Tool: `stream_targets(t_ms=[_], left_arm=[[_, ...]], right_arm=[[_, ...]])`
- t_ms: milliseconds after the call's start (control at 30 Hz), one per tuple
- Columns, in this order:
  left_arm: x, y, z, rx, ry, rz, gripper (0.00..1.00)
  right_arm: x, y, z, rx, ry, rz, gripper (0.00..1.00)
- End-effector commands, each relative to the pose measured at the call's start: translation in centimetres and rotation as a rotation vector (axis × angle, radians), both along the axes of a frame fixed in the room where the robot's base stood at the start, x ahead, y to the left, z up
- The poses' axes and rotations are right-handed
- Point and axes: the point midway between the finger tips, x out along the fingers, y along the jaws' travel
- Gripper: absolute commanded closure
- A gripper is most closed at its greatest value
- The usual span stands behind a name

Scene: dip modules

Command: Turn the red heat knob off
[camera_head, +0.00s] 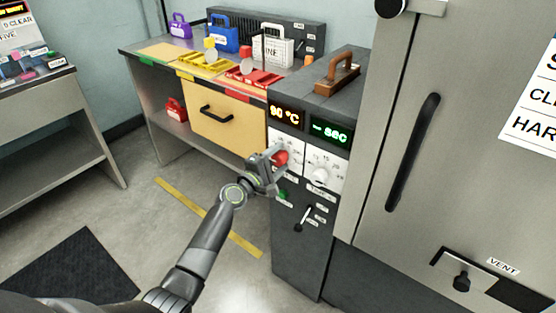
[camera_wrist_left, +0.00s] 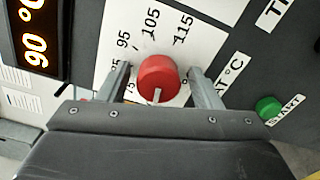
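The red heat knob (camera_head: 281,158) sits on a white dial plate on the front of the dark control cabinet, below an orange display (camera_head: 286,115) reading 90 °C. In the left wrist view the knob (camera_wrist_left: 158,78) has a white pointer mark at its lower side. Scale numbers 95, 105 and 115 show above it, and other numbers are partly hidden by the gripper. My left gripper (camera_head: 274,158) is at the knob. In the left wrist view its fingers (camera_wrist_left: 162,82) stand either side of the knob with small gaps. My right gripper is not in view.
A white timer knob (camera_head: 320,176) lies to the right, under a green "sec" display (camera_head: 330,132). A green start button (camera_wrist_left: 268,108) and a small lever (camera_head: 302,218) are nearby. A tall steel door with a black handle (camera_head: 412,152) stands right. A workbench with cases stands behind.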

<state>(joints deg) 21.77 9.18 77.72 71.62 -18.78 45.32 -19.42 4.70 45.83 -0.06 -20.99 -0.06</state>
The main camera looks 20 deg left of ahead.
Motion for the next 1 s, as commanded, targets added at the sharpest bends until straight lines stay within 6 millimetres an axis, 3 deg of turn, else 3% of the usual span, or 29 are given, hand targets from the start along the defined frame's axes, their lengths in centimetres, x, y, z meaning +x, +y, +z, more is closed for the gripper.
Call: stream_targets(t_ms=[367, 733, 1000], left_arm=[[-1.1, 0.5, 0.1, 0.002, -0.001, 0.001, 0.41], [-8.2, 3.0, 0.1, 0.004, 0.000, 0.001, 0.41], [-13.4, 4.9, -0.1, 0.003, 0.000, 0.001, 0.41]], right_arm=[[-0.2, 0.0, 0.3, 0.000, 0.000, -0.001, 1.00], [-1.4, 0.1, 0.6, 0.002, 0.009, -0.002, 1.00], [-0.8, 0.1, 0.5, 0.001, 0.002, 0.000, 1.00]])
